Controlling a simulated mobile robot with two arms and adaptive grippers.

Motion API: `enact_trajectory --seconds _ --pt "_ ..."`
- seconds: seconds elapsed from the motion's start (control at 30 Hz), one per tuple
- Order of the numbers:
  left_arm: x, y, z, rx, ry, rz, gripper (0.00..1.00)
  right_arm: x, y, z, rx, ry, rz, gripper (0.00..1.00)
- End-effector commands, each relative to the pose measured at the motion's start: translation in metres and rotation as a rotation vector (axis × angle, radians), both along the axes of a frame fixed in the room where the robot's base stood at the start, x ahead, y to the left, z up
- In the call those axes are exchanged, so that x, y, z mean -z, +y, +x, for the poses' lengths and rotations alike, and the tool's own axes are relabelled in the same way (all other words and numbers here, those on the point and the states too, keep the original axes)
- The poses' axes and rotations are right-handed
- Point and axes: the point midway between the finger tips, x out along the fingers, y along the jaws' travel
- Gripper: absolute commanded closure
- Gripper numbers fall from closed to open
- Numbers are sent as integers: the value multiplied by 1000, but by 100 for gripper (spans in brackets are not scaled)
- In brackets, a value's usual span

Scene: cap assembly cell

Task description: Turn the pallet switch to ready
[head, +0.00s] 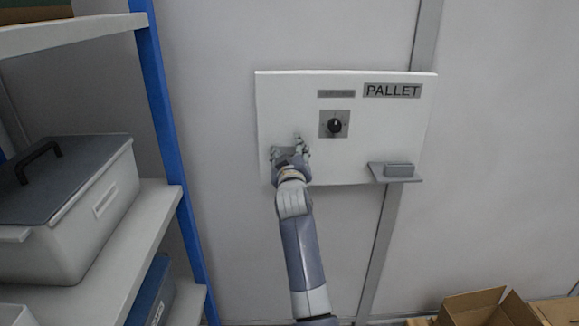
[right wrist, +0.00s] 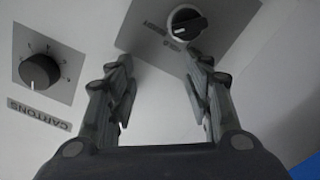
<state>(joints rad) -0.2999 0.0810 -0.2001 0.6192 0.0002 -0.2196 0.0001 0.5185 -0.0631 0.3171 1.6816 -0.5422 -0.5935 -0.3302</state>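The pallet switch (right wrist: 187,22) is a black knob with a pale bar and light rim. It sits on a grey plate with small text, part of which seems to read READY. My right gripper (right wrist: 157,58) is open and empty, its fingers spread. The switch shows just beyond the tip of the finger on the right in that view, with a gap apparent between them. In the head view my right gripper (head: 287,147) is in front of the white panel (head: 385,140) and hides the switch. My left gripper is out of view.
A CARTONS dial (right wrist: 40,70) is beside the gripper; it also shows in the head view (head: 335,125). A PALLET sign (head: 393,90) and a small ledge (head: 397,173) are at the right. Shelves with a lidded bin (head: 75,215) stand left, open cardboard boxes (head: 487,308) lower right.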

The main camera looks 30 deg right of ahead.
Motion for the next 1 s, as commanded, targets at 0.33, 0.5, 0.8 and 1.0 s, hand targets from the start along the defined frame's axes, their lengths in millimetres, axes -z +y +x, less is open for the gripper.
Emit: enact_trajectory --seconds 0.33,0.5,0.8,1.0 --pt "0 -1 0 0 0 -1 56 -43 0 0 1 3 2 55" --pt "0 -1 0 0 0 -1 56 -44 0 0 1 6 3 55" --pt "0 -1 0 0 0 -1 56 -44 0 0 0 5 3 55" --pt "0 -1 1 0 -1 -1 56 -31 3 -4 -6 25 16 55"
